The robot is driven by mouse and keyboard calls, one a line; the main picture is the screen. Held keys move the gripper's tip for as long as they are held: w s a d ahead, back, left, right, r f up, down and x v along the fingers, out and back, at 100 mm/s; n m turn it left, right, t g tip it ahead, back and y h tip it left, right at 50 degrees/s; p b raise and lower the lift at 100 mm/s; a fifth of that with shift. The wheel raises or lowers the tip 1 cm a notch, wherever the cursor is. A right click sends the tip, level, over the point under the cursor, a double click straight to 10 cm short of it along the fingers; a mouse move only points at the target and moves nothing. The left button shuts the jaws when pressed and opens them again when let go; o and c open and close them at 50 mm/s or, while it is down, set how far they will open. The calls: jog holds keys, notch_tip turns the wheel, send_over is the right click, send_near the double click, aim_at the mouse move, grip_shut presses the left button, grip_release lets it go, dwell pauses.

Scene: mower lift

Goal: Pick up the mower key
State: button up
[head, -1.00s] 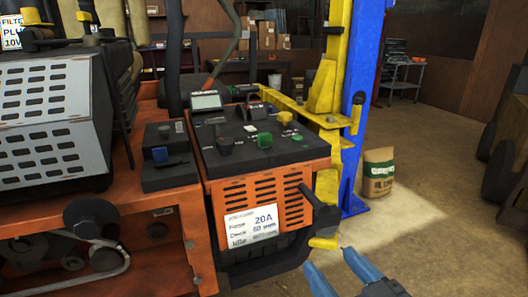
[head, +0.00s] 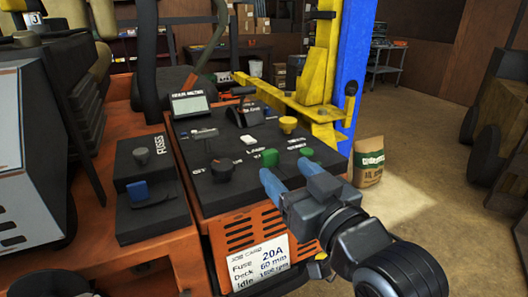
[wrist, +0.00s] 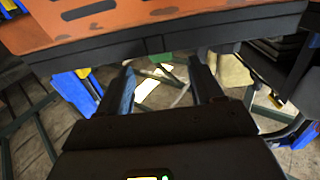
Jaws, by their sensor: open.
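I cannot clearly pick out a mower key. The mower's black control panel (head: 240,185) carries several small parts: a dark grey knob (head: 220,170) by a partly hidden label starting "ST", a grey lever-like piece (head: 203,135), a white switch (head: 248,140), green knobs (head: 270,157) and a yellow knob (head: 288,124). My gripper (head: 284,171) is open and empty, its blue fingers at the panel's near right edge in the head view.
A fuse box (head: 150,180) with a blue switch stands left of the panel. A job card (head: 262,262) hangs on the orange front. The yellow and blue lift post (head: 350,60) rises behind right. A paper sack (head: 369,160) stands on open floor at right.

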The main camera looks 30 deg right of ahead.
aim_at(272, 157)
jog(key=shift+w+p, duration=0.9)
jog(key=shift+w, duration=2.65)
jog(key=shift+c, duration=0.5)
jog(key=c, duration=0.9)
jog(key=shift+r, duration=0.1)
jog(key=shift+c, duration=0.2)
